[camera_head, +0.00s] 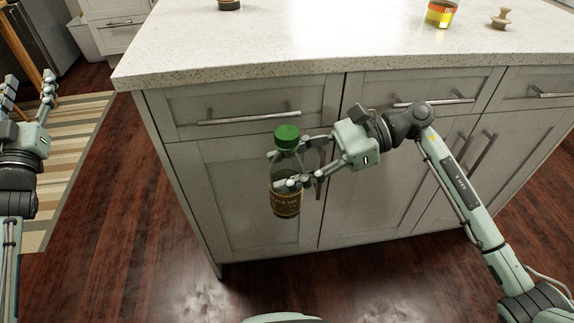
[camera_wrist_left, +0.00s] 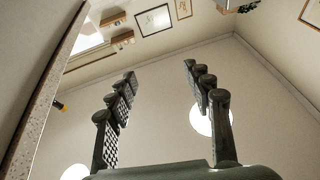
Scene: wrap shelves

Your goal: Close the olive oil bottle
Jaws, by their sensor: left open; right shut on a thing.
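The olive oil bottle (camera_head: 286,202) is in the head view, upright in the air in front of the cabinet. It has a green cap (camera_head: 287,137) on its top; I cannot tell how tightly the cap sits. My right gripper (camera_head: 283,169) is shut on the bottle just below the cap, and its fingers hide part of the bottle. My left gripper (camera_head: 29,94) is at the far left, away from the bottle, with its fingers pointing up. In the left wrist view its fingers (camera_wrist_left: 165,85) are spread with nothing between them.
A kitchen island with a pale countertop (camera_head: 330,45) and grey cabinet doors stands behind the bottle. On the counter are a jar with a yellow and red label (camera_head: 441,13), a small wooden object (camera_head: 501,18) and a dark-based item (camera_head: 229,4). A striped rug (camera_head: 75,140) lies at left.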

